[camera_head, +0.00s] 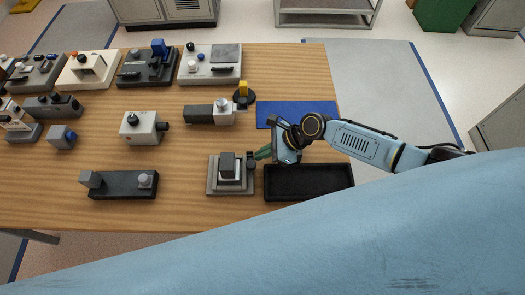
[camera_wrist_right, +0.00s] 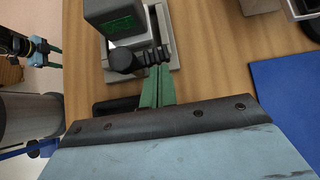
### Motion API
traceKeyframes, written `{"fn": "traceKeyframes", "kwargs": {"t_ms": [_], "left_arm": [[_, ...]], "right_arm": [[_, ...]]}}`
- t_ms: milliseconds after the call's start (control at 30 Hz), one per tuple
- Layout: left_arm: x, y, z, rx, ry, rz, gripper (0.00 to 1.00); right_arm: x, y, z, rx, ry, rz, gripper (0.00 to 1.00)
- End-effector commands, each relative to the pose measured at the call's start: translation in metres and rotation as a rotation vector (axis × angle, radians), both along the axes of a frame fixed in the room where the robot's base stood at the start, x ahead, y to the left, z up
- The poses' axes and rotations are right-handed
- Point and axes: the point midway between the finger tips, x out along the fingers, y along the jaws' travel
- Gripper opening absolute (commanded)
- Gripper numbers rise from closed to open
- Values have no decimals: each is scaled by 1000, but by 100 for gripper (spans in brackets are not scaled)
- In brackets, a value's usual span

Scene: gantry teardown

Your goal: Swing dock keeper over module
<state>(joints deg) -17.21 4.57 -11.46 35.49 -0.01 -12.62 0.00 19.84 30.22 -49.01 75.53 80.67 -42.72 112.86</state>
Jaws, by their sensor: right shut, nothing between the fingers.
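The module (camera_head: 227,163) is a dark grey block seated in the pale grey dock (camera_head: 212,187). In the right wrist view the module (camera_wrist_right: 112,18) has a green panel on its side. The keeper (camera_head: 250,159), a black knob on a ribbed dark bar, stands beside the module, not over it; it also shows in the right wrist view (camera_wrist_right: 122,60). My right gripper (camera_head: 262,154) is shut and empty, its green fingertips (camera_wrist_right: 158,72) against or very close to the bar; contact is unclear. My left gripper (camera_wrist_right: 53,56) shows small at the left of the wrist view, its fingers apart.
An empty black tray (camera_head: 309,196) lies right of the dock, and a blue mat (camera_head: 275,112) lies behind my right gripper. A black fixture (camera_head: 120,190) stands to the left, with bare wood between.

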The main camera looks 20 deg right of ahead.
Motion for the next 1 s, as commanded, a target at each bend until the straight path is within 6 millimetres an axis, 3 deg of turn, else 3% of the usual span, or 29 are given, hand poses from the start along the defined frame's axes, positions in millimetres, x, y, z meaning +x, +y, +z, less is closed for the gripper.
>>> {"fn": "traceKeyframes", "kwargs": {"t_ms": [300,1000], "left_arm": [[1,0,12,0,-2,0,58],[2,0,7,-1,-3,0,58]], "right_arm": [[-13,-6,1,0,2,-1,0],[-9,-7,-3,-5,2,-2,0]]}}
